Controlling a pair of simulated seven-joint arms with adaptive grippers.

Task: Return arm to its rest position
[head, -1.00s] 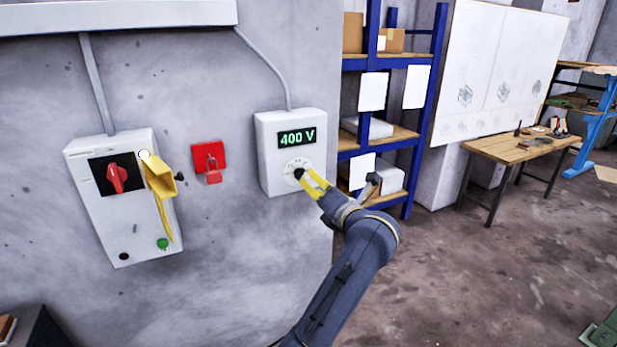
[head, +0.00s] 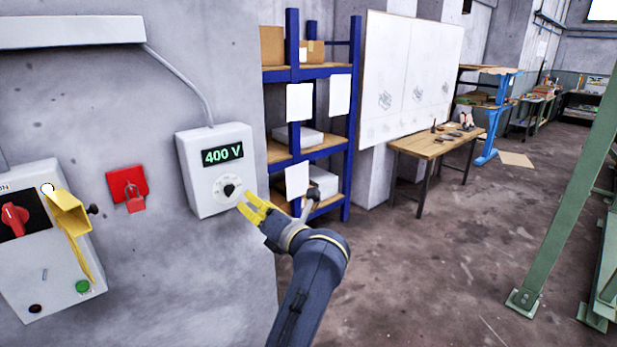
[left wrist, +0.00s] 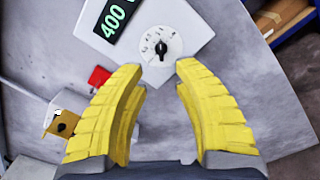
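My left gripper (head: 244,202), with yellow fingers, is open just to the lower right of the dial (head: 229,188) in the head view. A small gap shows between its fingertips and the dial. The dial sits on a white wall box (head: 198,190) whose display (head: 222,155) reads 400 V. In the left wrist view nothing is between the open left gripper's fingers (left wrist: 160,78). The dial (left wrist: 161,46) lies beyond them with its black knob uncovered. My right gripper is in neither view.
Left of the box are a red plate with a padlock (head: 128,189) and a grey panel (head: 40,285) with a red switch (head: 14,219) and a yellow flap (head: 70,215). Blue shelving (head: 350,150) and a wooden table (head: 430,149) stand to the right. Open floor lies right of my arm.

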